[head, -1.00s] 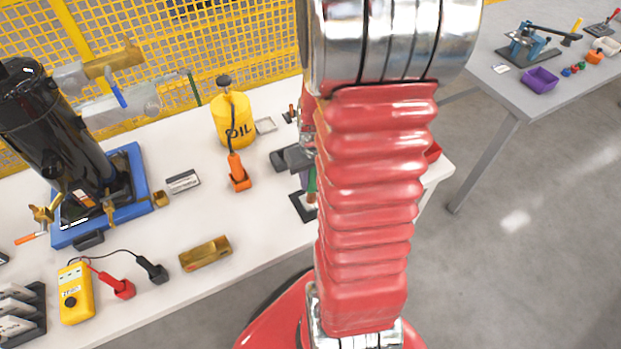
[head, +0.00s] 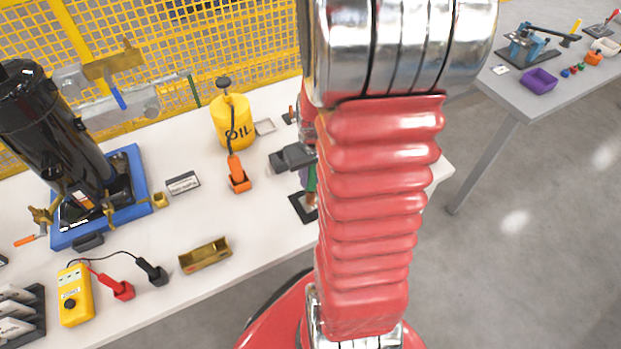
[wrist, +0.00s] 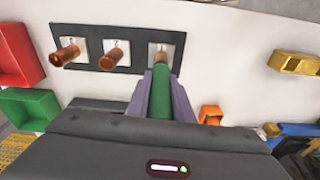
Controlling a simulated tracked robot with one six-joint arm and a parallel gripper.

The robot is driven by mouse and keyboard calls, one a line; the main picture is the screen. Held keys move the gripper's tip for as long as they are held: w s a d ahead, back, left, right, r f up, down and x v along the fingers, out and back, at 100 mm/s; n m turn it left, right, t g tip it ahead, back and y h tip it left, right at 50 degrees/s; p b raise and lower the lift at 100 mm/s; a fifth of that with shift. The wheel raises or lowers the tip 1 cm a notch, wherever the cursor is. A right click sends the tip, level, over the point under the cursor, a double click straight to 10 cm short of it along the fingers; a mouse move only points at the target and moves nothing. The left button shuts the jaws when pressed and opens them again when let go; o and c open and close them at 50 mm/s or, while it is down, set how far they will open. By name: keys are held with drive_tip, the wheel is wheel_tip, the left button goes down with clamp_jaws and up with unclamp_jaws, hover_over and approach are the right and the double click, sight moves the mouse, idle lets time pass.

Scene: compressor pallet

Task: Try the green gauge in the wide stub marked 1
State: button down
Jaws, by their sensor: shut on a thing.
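My gripper (wrist: 160,103) is shut on the green gauge (wrist: 160,88), which lies between its two purple-grey fingers. In the wrist view a dark plate (wrist: 90,47) carries three copper stubs on pale labels. The left stub (wrist: 66,54) and middle stub (wrist: 115,58) stand clear. The right stub (wrist: 161,55) is in line with the gauge's far end; I cannot tell whether they touch. Label marks are too small to read. In the head view the gauge (head: 311,178) shows partly beside my arm, above the plate (head: 299,207); the stubs are mostly hidden.
A red bin (wrist: 18,55) and a green bin (wrist: 28,108) are left of the plate in the wrist view. A brass tray (head: 205,258), yellow oil can (head: 232,130), orange-tipped hose and yellow meter (head: 75,295) share the white bench.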

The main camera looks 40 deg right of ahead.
drive_tip(key=shift+r, duration=2.2)
drive_tip(key=shift+r, duration=0.15)
drive_tip(key=shift+r, duration=1.9)
drive_tip(key=shift+w, duration=0.15)
